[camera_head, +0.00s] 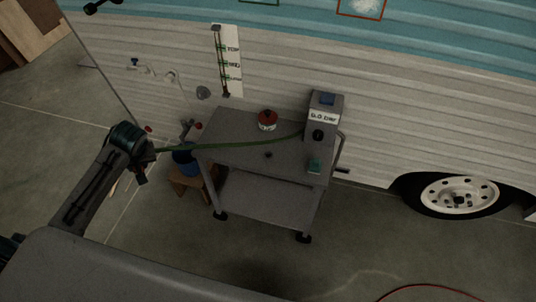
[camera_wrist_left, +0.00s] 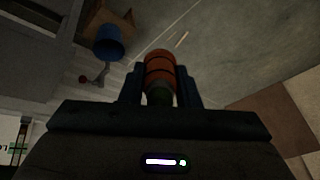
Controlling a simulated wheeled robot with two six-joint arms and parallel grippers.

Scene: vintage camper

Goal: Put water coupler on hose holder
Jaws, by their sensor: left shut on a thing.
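My left gripper (camera_head: 141,170) is out to the left of the grey cart in the head view. In the left wrist view it is shut on the water coupler (camera_wrist_left: 160,70), an orange-red ringed cylinder with a green end toward me. A green hose (camera_head: 235,145) runs from near this gripper across the cart top to the grey box (camera_head: 322,117) there. I cannot tell for sure which thing is the hose holder; a pale hooked fitting (camera_head: 152,70) is on the camper wall, above and apart from the gripper. My right gripper is not in view.
The grey cart (camera_head: 260,190) carries a red-topped can (camera_head: 267,120) and a small green item (camera_head: 314,166). A blue bucket (camera_head: 184,160) stands on a wooden stool (camera_head: 190,185) left of the cart. A tap with a red knob (camera_wrist_left: 84,79) is near the bucket. Floor at left is open.

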